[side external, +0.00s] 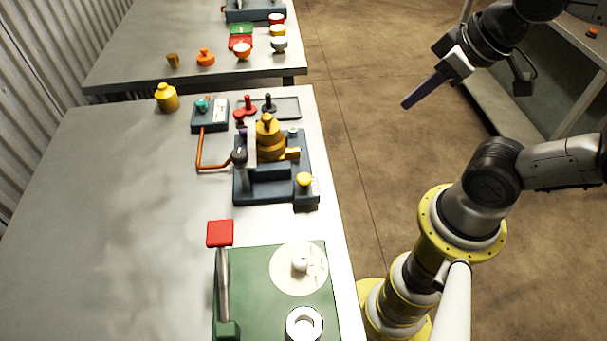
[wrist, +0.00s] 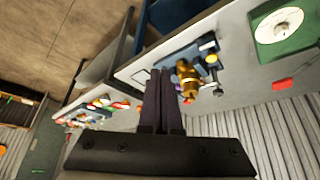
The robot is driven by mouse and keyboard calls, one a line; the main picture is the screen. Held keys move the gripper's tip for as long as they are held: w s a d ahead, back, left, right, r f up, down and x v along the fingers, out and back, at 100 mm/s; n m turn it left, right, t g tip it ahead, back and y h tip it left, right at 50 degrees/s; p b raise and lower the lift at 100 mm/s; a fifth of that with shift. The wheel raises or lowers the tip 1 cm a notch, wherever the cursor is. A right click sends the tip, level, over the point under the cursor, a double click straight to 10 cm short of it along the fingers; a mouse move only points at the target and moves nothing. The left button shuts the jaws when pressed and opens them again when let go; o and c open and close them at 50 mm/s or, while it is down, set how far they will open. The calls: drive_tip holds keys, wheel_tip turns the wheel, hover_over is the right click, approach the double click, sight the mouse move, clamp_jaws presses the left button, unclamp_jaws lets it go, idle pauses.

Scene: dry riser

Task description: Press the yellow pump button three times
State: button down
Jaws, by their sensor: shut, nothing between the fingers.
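The yellow pump button (side external: 304,180) is a round knob on the front right corner of a dark blue base (side external: 265,190). A brass-coloured stepped body (side external: 269,142) stands on this base. In the wrist view, a small yellow spot that looks like the button (wrist: 211,59) shows right of the brass body (wrist: 186,72). My gripper (side external: 406,103) has long dark purple fingers. It is in the air beyond the table's right edge, well apart from the button. In the wrist view the fingers (wrist: 160,76) lie together, shut and empty.
A green box (side external: 255,262) with a red-topped lever (side external: 220,233) is at the table's near end. A small blue-grey box (side external: 210,114), a yellow bottle-like object (side external: 167,97) and a grey tray (side external: 285,107) stand farther back. The table's left side is clear.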

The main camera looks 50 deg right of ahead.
idle(0.6)
drive_tip(key=w+d+m+h, duration=0.2)
drive_tip(key=w+d+h, duration=0.1)
drive_tip(key=w+d, duration=0.1)
drive_tip(key=n+t+y, duration=0.3)
drive_tip(key=n+t, duration=0.1)
drive_tip(key=n, duration=0.6)
hover_over(310, 180)
wheel_tip(310, 180, down, 4)
drive_tip(key=r, duration=0.1)
drive_tip(key=shift+a+f, duration=0.1)
drive_tip(key=shift+f, duration=0.15)
drive_tip(key=shift+f, duration=4.4)
